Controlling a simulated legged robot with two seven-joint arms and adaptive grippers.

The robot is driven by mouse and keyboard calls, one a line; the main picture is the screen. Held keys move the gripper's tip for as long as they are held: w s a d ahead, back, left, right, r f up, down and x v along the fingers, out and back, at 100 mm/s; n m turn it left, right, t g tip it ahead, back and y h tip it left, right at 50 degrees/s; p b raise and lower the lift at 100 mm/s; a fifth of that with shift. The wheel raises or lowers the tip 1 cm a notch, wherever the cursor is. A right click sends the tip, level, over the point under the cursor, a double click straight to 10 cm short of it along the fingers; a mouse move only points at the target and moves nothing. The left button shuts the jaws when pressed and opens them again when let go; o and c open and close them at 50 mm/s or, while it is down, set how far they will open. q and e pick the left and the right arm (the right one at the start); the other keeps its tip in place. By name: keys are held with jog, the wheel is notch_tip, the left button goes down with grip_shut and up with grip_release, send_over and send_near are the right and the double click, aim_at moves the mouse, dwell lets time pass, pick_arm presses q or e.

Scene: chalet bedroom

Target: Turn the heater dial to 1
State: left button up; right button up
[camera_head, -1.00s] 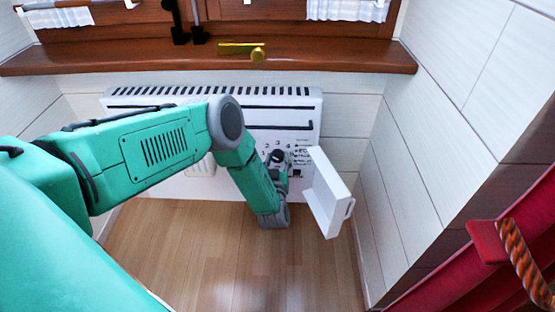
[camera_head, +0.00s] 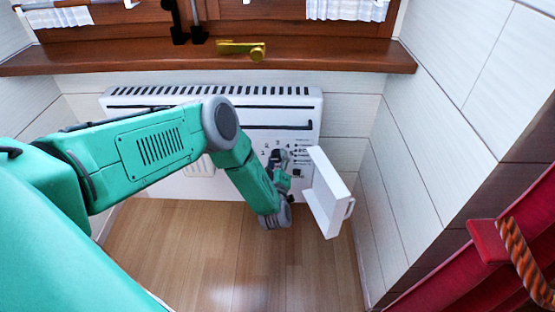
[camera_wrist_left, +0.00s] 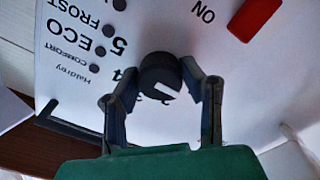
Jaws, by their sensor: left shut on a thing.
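The white heater (camera_head: 215,100) hangs on the wall below the window sill. Its control panel shows printed numbers around a dark round dial. In the left wrist view the black dial (camera_wrist_left: 158,72) sits between my fingers, with a light notch on its lower side. Beside it are an upside-down 4, 5, ECO and FROST. My left gripper (camera_head: 279,160), also seen in the left wrist view (camera_wrist_left: 165,92), is shut on the dial. My right gripper is not in view.
A white cover flap (camera_head: 329,192) stands open just right of the panel. A red switch (camera_wrist_left: 254,17) sits near the dial. The wooden sill (camera_head: 330,60) with a brass handle (camera_head: 240,49) is above. A red curtain (camera_head: 480,240) hangs at right; the floor (camera_head: 240,265) is clear.

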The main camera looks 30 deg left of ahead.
pick_arm(q)
jog(key=shift+s+f, duration=0.2)
jog(key=shift+f, duration=0.05)
jog(key=o, duration=1.1)
jog(key=shift+c, duration=0.2)
jog(key=shift+o, duration=0.4)
jog(key=shift+w+r, duration=0.1)
jog(key=v, duration=1.2)
jog(key=shift+d, duration=0.1)
